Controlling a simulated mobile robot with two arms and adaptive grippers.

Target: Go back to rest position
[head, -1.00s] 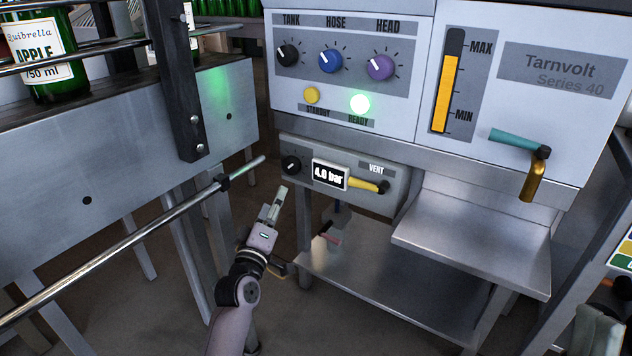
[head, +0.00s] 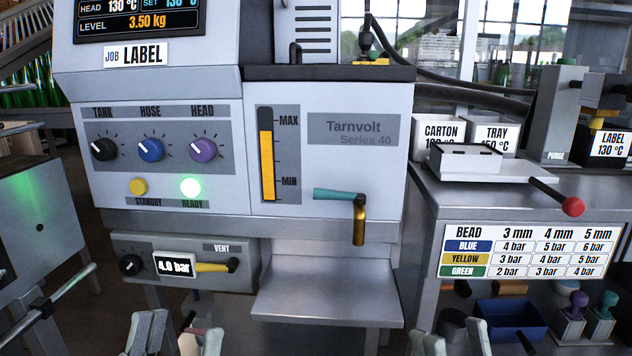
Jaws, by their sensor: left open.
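My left gripper (head: 176,336) is at the bottom edge of the head view, left of centre. Its pale fingers stand apart with nothing seen between them. My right gripper (head: 453,339) is at the bottom edge, right of centre. Its fingertips are also apart and I see nothing held between them. The rest of both grippers is cut off by the frame. Both are in front of and below the Tarnvolt machine (head: 340,185), clear of its knobs and levers.
A steel shelf (head: 325,300) juts out under the machine between my grippers. At the right is a steel bench (head: 480,200) with a bead chart (head: 525,251), a red-knobbed lever (head: 572,206) and a blue bin (head: 512,319).

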